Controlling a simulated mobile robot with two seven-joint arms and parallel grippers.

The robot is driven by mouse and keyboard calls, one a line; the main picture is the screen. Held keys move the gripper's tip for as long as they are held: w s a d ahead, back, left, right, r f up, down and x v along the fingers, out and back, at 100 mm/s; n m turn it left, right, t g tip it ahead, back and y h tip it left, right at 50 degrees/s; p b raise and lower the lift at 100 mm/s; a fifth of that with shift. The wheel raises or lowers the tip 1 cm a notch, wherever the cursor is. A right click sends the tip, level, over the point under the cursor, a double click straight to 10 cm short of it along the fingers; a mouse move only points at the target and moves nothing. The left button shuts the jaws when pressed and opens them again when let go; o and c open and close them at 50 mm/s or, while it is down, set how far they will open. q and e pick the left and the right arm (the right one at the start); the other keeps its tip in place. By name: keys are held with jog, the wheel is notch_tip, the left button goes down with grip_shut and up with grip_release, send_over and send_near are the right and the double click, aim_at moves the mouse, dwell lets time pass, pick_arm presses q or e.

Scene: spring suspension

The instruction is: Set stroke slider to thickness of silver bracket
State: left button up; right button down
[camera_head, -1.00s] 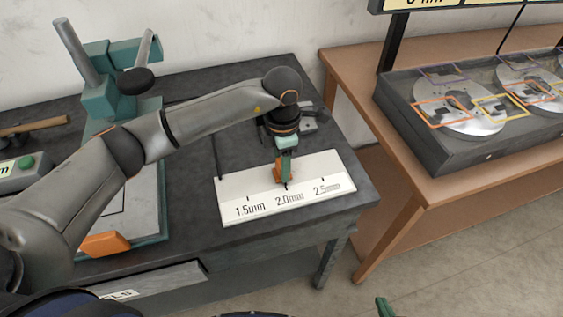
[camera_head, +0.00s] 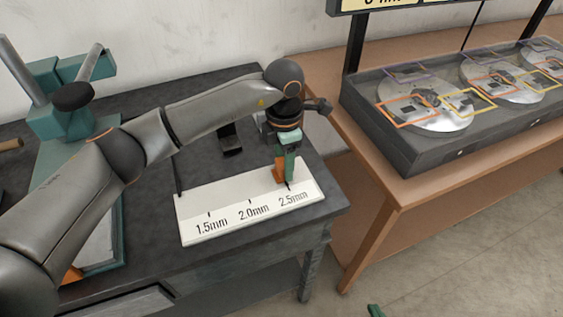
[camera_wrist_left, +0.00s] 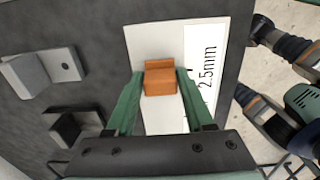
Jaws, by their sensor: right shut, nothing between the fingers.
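The stroke slider is an orange block (camera_head: 279,173) on a white scale plate (camera_head: 200,202) marked 1.5mm, 2.0mm and 2.5mm. It stands by the 2.5mm mark. My left gripper (camera_head: 285,168) comes down over it, and in the left wrist view its green fingers press the orange block from both sides. A light silver-grey bracket (camera_wrist_left: 40,72) lies on the dark table in the left wrist view, left of the plate. My right gripper shows as a teal tip (camera_head: 375,311) at the bottom edge of the head view, shut and away from the table.
A dark bracket (camera_wrist_left: 75,130) lies near the silver one; it also shows in the head view (camera_head: 230,141). A teal press (camera_head: 65,105) stands at the left. A wooden table (camera_head: 420,178) at the right carries a grey box with discs (camera_head: 430,105).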

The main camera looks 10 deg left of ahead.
pick_arm(q)
jog(key=o, duration=0.4)
notch_tip(320, 180, up, 12)
jog(key=b, duration=0.1)
jog(key=shift+r, duration=0.25)
dwell(0.6)
